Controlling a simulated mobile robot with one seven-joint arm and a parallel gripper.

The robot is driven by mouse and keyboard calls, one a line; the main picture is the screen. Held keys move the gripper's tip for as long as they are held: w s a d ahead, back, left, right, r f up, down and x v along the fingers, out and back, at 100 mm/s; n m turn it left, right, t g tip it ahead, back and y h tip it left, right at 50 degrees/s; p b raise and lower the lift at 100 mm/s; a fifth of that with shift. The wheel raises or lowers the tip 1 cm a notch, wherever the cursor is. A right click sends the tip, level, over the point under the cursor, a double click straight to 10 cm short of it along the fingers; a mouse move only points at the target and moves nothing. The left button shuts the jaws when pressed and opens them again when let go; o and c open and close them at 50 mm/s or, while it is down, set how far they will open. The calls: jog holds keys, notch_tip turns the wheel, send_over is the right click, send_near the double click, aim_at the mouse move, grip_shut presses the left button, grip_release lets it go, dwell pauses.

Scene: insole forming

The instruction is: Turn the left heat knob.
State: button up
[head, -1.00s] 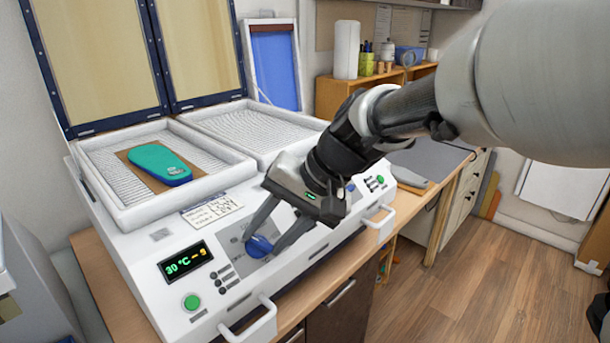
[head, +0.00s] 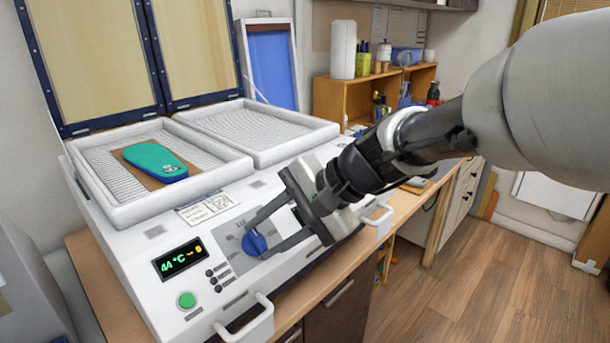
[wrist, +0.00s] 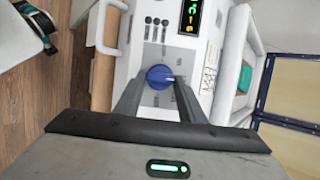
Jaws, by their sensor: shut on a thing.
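The left heat knob (head: 255,243) is blue and sits on a grey panel on the machine's white front, right of a display (head: 180,259) that reads 44 °C. My gripper (head: 258,240) is shut on the knob, one finger on each side of it. In the wrist view the knob (wrist: 160,77) lies between the two fingertips, with a light pointer mark toward the right. The far finger's contact with the knob is partly hard to make out.
A teal insole (head: 155,160) lies on a brown board in the left tray (head: 100,205); the right tray (head: 312,150) is empty. Both lids stand open behind. A green button (head: 187,300) and white handles (head: 250,325) are on the front. Wooden shelves stand behind my arm.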

dwell(0.3)
jog(key=o, duration=1)
jog(key=shift+o, duration=0.2)
jog(key=p+v, duration=0.2)
jog(key=v, duration=1.5)
jog(key=shift+d+r, duration=0.15)
jog(key=shift+d, duration=0.1)
jog(key=shift+s, duration=0.1)
